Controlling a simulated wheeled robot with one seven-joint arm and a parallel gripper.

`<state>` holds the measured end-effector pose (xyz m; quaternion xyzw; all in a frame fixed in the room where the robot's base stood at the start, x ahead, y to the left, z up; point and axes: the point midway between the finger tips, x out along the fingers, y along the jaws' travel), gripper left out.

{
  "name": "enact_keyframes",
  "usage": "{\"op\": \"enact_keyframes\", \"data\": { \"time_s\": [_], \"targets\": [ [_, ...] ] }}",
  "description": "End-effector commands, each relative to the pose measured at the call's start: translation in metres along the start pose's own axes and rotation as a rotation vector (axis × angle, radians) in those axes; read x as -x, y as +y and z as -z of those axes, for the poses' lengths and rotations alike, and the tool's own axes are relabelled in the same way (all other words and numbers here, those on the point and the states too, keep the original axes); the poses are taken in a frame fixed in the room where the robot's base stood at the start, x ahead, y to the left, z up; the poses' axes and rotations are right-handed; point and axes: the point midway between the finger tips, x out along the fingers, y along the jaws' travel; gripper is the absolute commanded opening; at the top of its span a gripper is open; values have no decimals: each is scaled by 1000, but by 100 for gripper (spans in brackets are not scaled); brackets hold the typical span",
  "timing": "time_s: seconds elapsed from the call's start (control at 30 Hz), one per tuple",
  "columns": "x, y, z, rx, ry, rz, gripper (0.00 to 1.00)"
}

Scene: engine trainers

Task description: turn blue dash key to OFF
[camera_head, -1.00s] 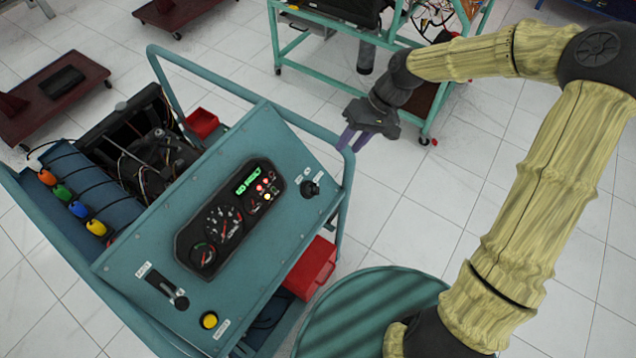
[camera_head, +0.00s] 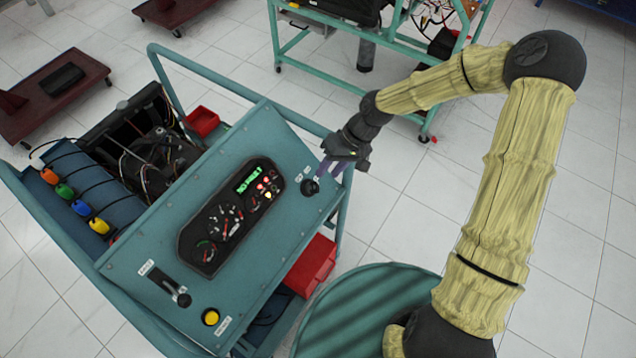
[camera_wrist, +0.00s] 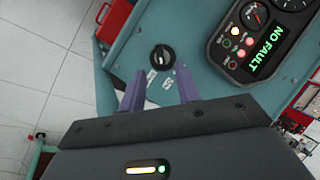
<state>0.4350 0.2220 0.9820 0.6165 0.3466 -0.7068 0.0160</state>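The dash key (camera_head: 310,187) is a dark round rotary knob on the upper right of the blue sloping dash panel (camera_head: 290,140), with small white labels beside it. In the wrist view the key (camera_wrist: 162,58) shows a pale mark on its face and sits just beyond my fingertips. My gripper (camera_head: 322,170) is close to the key in the head view. In the wrist view my gripper (camera_wrist: 156,82) has its two purple fingers spread apart with nothing between the tips. I cannot tell from the labels which position the key is in.
The gauge cluster (camera_head: 230,215) reads "NO FAULT" on its green display, with red lamps lit. A lever (camera_head: 180,297) and yellow button (camera_head: 210,317) sit at the panel's lower left. A frame rail (camera_head: 347,200) borders the panel's right side. A red box (camera_head: 312,265) is below.

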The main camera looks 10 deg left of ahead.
Motion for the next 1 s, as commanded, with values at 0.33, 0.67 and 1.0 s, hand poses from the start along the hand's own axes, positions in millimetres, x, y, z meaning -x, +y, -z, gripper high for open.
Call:
{"op": "enact_keyframes", "data": {
  "time_s": [0.33, 0.67, 1.0],
  "targets": [
    [-59, -1, -1, 0, -3, 1, 33],
    [-74, 0, 0, 0, 2, 0, 33],
    [-74, 0, 0, 0, 1, 0, 0]
  ]
}}
